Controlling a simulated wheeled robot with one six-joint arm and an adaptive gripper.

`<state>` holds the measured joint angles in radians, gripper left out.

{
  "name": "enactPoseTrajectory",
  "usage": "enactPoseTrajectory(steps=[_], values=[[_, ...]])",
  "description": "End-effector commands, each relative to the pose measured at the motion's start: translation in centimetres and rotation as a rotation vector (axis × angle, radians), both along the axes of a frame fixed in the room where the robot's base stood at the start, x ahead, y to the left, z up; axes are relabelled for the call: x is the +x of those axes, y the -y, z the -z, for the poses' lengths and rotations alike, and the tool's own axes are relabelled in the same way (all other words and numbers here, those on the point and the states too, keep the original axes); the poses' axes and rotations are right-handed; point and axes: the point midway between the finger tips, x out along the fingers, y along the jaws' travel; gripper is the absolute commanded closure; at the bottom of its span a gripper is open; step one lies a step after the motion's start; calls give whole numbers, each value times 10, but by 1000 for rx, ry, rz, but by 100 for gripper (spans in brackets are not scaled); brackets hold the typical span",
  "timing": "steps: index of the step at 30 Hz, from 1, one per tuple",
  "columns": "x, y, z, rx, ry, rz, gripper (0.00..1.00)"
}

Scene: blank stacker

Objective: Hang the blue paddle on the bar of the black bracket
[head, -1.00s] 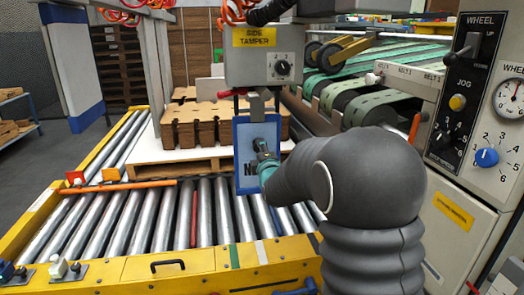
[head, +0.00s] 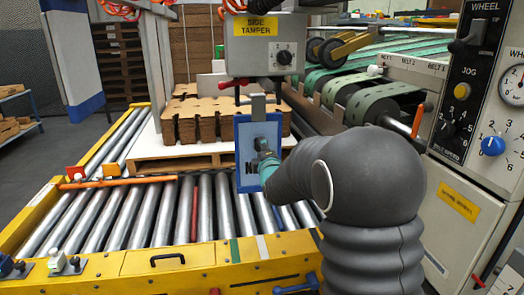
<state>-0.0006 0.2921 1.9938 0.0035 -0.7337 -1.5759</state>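The blue paddle (head: 243,155) hangs upright in front of the rollers in the head view, with a light label and dark lettering partly hidden by my gripper. My teal gripper (head: 262,147) is shut on the paddle's front near its middle; the dark arm hides part of the fingers. A grey metal piece (head: 258,106) rises from the paddle's top edge. The black bracket (head: 264,84) is under the grey "SIDE TAMPER" box, with a red-tipped rod to its left. The paddle's top is just below the bracket; I cannot tell whether they touch.
The roller conveyor (head: 160,215) with its yellow frame lies below. A pallet of brown cut blanks (head: 195,118) stands behind the paddle. Green belts and a control panel (head: 470,90) with knobs are on the right. An orange bar crosses the rollers at left.

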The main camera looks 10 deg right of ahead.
Motion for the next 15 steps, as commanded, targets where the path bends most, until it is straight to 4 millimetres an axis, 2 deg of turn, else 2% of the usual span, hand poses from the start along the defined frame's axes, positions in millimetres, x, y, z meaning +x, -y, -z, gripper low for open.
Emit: enactPoseTrajectory(steps=[1,3,15], values=[[0,0,-2,0,4,0,42],[0,0,-2,0,4,0,28],[-6,0,2,0,-3,0,28]])
